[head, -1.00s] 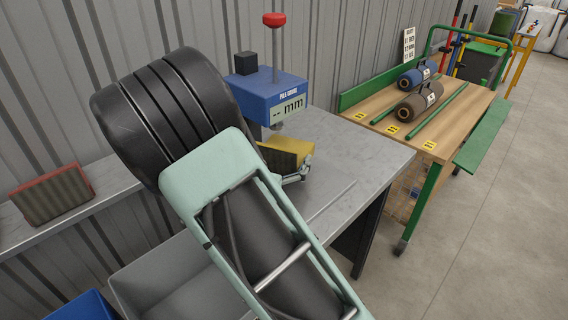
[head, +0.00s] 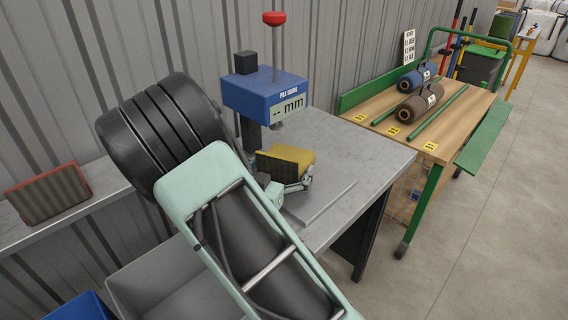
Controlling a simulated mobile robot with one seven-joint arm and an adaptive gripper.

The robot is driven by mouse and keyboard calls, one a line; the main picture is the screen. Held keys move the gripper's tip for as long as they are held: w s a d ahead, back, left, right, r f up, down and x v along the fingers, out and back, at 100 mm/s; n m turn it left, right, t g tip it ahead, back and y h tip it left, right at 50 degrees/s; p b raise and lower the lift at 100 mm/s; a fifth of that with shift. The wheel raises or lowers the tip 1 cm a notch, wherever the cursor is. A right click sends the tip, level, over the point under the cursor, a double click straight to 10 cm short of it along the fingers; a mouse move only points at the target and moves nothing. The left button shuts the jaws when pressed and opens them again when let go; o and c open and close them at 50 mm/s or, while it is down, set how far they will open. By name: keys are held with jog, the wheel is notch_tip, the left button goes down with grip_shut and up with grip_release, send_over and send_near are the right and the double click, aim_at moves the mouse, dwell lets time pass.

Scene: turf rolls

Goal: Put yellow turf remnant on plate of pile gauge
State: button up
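The yellow turf remnant (head: 294,157) is a yellow piece with a dark face, held up tilted in front of the pile gauge. My gripper (head: 298,184) is at its lower right edge and appears shut on it; the arm hides part of the fingers. The pile gauge (head: 262,95) is a blue box reading "-- mm", on a dark column with a red-topped rod and a round foot under it. Its plate (head: 322,203) is a flat grey slab on the bench, below the remnant and partly hidden by my arm. The remnant looks above the plate, apart from it.
A red-edged turf piece (head: 48,193) leans on the wall ledge at left. A grey bin (head: 150,275) and a blue bin (head: 80,307) stand below. The grey bench (head: 375,155) is clear at right. A wooden cart (head: 455,115) holds blue and brown rolls and green rods.

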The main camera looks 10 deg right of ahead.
jog(key=shift+r, duration=0.1)
jog(key=shift+a+r, duration=0.1)
jog(key=shift+r, duration=0.1)
jog(key=p+v, duration=0.1)
jog(key=v, duration=1.1)
jog(key=shift+f+p, duration=0.1)
jog(key=shift+p, duration=0.2)
